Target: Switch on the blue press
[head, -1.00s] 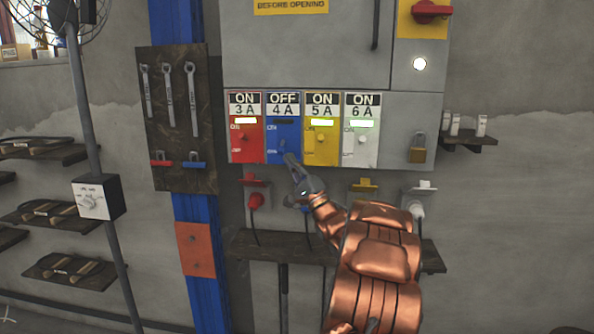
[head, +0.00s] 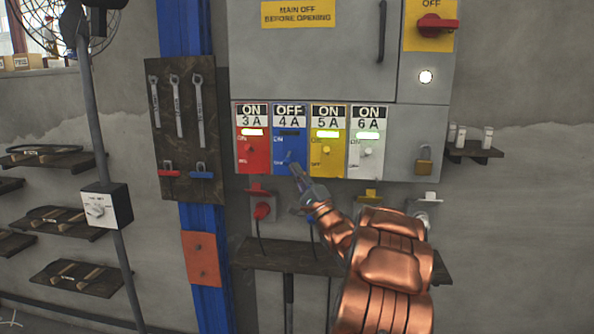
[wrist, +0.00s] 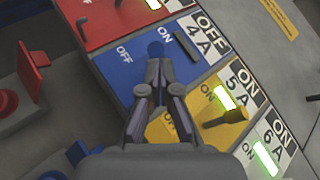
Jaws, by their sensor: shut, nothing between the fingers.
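The blue switch panel (head: 283,145) is marked 4A, and its sign (head: 289,111) reads OFF. Its indicator bar is dark. A small blue knob (wrist: 157,48) sticks out from it, between the OFF and ON labels in the wrist view. My gripper (head: 294,167) is shut and empty at the lower part of the blue panel. In the wrist view my gripper's fingertips (wrist: 157,66) are together just in front of the knob; I cannot tell whether they touch it.
The red 3A panel (head: 252,160), yellow 5A panel (head: 327,165) and white 6A panel (head: 367,165) beside it read ON with lit bars. Plugs, including a red one (head: 263,210), hang below. A shelf (head: 290,258) lies under them. A padlock (head: 424,160) hangs at right.

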